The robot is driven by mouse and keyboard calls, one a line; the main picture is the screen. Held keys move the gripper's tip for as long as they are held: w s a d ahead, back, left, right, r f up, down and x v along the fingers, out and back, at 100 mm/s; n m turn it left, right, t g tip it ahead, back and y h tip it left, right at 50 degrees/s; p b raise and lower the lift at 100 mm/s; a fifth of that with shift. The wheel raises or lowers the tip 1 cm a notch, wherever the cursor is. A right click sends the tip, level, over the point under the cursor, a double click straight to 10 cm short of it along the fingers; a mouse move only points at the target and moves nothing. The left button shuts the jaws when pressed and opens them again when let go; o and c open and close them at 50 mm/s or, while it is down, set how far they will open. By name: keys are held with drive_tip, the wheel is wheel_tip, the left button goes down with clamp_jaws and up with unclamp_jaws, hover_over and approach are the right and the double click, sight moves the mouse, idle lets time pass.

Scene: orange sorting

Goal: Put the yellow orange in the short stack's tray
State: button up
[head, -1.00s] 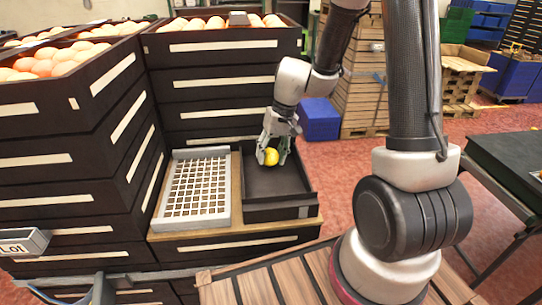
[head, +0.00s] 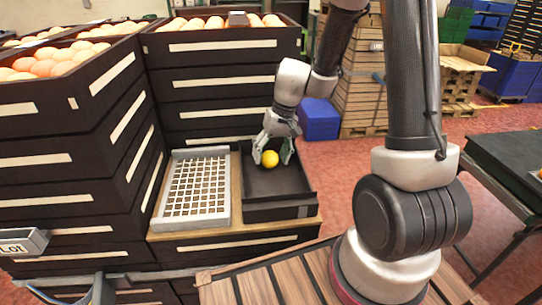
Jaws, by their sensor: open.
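The yellow orange (head: 270,159) is at the dark tray (head: 279,213) on top of the short stack, toward the tray's far part. My gripper (head: 272,157) is over the tray with its fingers spread on either side of the orange. A gap shows between the orange and the right finger; whether the left finger touches it I cannot tell. Whether the orange rests on the tray floor is also hard to tell.
A white grid rack (head: 195,188) lies left of the tray on the same wooden board. Tall dark crates of oranges (head: 75,120) stand at the left, and another tall stack (head: 222,84) stands behind. A blue box (head: 319,119) sits on the floor behind right.

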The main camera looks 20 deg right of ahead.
drive_tip(key=v, duration=1.1)
drive_tip(key=shift+r, duration=0.35)
